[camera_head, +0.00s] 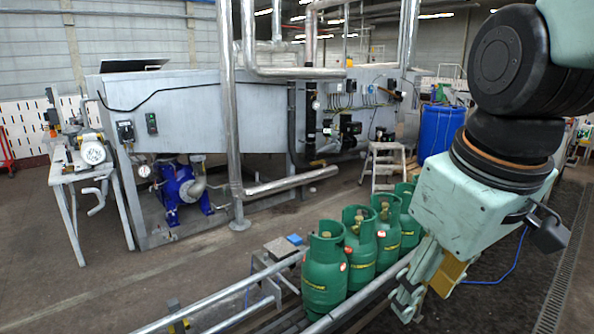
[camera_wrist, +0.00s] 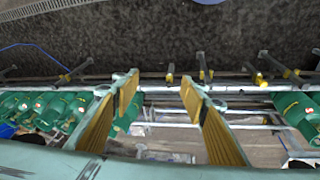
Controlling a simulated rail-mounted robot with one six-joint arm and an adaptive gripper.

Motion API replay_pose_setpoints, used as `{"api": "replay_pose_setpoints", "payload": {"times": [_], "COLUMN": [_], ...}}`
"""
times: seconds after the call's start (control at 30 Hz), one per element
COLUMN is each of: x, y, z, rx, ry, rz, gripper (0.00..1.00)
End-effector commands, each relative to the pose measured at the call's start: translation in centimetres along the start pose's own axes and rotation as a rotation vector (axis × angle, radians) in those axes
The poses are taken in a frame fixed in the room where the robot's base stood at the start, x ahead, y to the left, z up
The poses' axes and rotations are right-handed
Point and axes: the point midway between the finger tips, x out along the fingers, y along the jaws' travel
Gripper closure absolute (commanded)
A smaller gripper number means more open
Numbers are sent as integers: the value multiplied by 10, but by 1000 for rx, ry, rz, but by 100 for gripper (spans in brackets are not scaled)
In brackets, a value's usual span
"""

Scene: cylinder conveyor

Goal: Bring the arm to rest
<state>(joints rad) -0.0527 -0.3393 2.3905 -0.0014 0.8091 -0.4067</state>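My gripper (camera_head: 418,292) hangs from my arm at the right of the head view, pointing down beside the conveyor. In the wrist view my gripper (camera_wrist: 160,84) shows two fingers with yellow pads, spread apart with nothing between them. Several green gas cylinders stand in a row on the conveyor; the nearest cylinder (camera_head: 324,270) is left of my gripper in the head view. In the wrist view, several cylinders (camera_wrist: 62,108) lie to the left, some green shows behind the left finger, and another cylinder (camera_wrist: 300,115) is at the right edge.
The conveyor rail (camera_head: 240,292) runs diagonally along the cylinders. A large grey machine (camera_head: 190,115) with pipes stands behind. A step stool (camera_head: 383,160) and a blue barrel (camera_head: 438,130) stand beyond the row. The dark floor (camera_head: 500,300) right of my gripper is mostly clear.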

Motion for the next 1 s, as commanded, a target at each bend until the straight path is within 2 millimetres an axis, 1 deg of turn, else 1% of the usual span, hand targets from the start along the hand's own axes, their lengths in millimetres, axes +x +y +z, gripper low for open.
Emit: {"api": "replay_pose_setpoints", "payload": {"times": [0.2,0.6,0.8,1.0], "x": [-15,-34,-39,-40], "y": [-8,-23,-29,-31], "z": [29,81,98,104], "rx": [124,349,428,457], "ry": [16,45,55,57], "rz": [10,24,28,29], "gripper": [60,60,60,60]}}
